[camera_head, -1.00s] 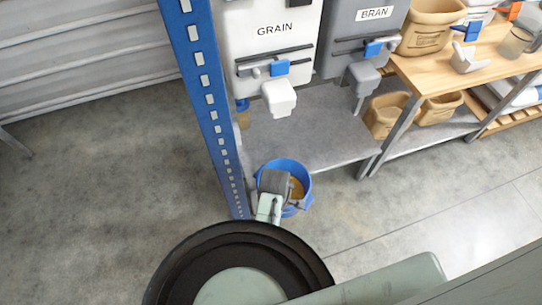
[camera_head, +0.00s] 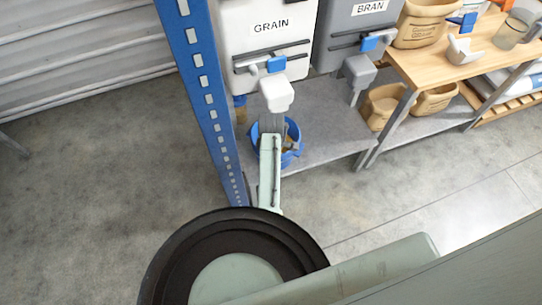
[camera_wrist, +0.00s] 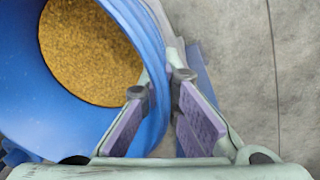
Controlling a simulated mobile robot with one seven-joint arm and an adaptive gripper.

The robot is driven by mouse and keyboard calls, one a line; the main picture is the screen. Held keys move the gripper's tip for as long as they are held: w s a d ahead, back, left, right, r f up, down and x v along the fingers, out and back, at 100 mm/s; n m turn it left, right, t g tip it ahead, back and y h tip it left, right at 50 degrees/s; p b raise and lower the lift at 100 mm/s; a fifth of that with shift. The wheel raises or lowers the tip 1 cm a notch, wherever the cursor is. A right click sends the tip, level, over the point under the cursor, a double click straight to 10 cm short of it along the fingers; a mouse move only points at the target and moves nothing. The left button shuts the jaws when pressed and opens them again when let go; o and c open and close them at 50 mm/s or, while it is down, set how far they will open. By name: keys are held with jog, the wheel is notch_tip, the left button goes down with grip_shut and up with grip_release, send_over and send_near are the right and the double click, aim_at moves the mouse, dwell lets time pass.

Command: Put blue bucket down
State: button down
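The blue bucket (camera_head: 295,155) is below the white grain spout in the head view, over the grey lower shelf (camera_head: 325,140). I cannot tell whether its base touches the shelf. In the wrist view the bucket (camera_wrist: 45,115) fills the left side, with golden grain (camera_wrist: 90,50) inside. My gripper (camera_wrist: 162,84) has its purple-padded fingers on either side of the bucket's rim and appears shut on it. In the head view my arm covers part of the bucket and most of the gripper.
The white GRAIN hopper (camera_head: 265,40) and its spout (camera_head: 277,93) hang close above the bucket. A blue upright post (camera_head: 205,95) stands just left. The grey BRAN hopper (camera_head: 350,35) and a wooden bench (camera_head: 440,60) are to the right. The floor at left is clear.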

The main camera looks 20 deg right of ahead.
jog(key=shift+w+d+f+p, duration=0.1)
jog(key=shift+w+f+p, duration=0.15)
jog(key=shift+w+f, duration=0.55)
jog(key=shift+w+d+f+p, duration=0.1)
jog(key=shift+w+f+p, duration=0.1)
jog(key=shift+w+f, duration=0.6)
jog(key=shift+s+f, duration=0.25)
jog(key=c, duration=2.3)
grip_release()
jog(key=shift+s+f, duration=0.1)
jog(key=shift+f, duration=0.1)
jog(key=o, duration=0.5)
jog(key=shift+r, duration=0.1)
notch_tip(320, 180, up, 12)
jog(key=s, duration=0.1)
jog(key=shift+a+b, duration=0.35)
